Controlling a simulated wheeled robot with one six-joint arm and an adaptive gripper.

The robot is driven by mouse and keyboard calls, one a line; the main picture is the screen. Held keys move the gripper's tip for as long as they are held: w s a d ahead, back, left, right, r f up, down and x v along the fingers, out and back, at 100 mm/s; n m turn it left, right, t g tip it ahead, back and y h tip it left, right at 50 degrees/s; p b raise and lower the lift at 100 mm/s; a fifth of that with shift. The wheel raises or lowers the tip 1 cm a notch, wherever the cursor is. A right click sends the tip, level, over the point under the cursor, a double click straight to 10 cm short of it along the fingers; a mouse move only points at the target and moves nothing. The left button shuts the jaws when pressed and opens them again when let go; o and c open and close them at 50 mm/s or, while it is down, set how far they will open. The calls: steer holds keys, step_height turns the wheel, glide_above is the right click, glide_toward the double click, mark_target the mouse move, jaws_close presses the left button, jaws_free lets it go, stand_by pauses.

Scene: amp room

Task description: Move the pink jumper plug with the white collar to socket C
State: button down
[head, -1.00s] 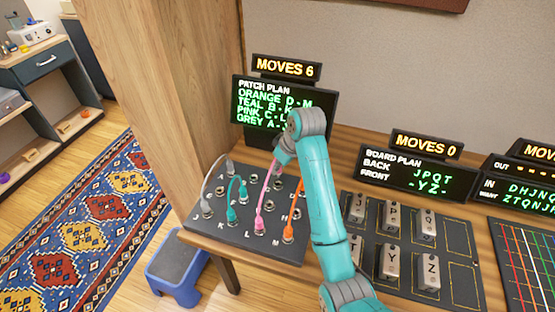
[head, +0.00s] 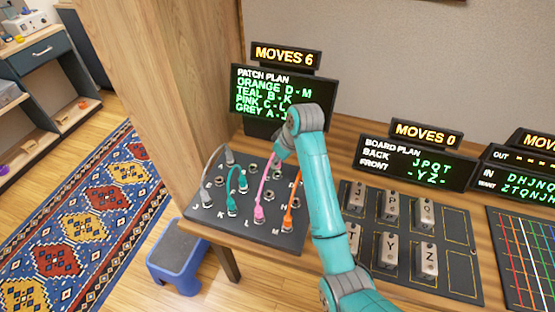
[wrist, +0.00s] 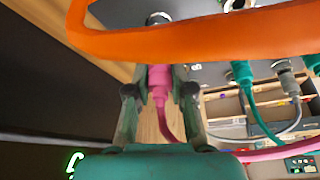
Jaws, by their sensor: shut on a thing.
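My gripper (head: 277,158) is at the back row of the patch board (head: 215,217). In the wrist view its two fingers (wrist: 159,88) are shut on the pink plug (wrist: 158,78), with the pink cord trailing below. A metal socket (wrist: 157,18) shows straight ahead of the plug; I cannot tell whether they touch. The pink cord (head: 264,190) runs from the gripper down to the other pink plug (head: 259,214) in the front row by L. The white collar cannot be made out. Socket C's label is hidden behind my gripper and arm.
An orange cord (wrist: 190,38) crosses close before the wrist camera; its front plug (head: 287,224) is by M. Teal (head: 232,207) and grey (head: 206,198) plugs stand to the left. The patch plan screen (head: 270,95) stands behind, lettered tiles (head: 426,258) to the right.

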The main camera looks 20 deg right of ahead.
steer(key=shift+f, duration=1.4)
steer(key=c, duration=0.9)
jaws_free()
steer(key=shift+c, duration=0.2)
steer(key=shift+r, duration=0.1)
steer(key=v, duration=0.7)
steer(key=shift+r, duration=0.2)
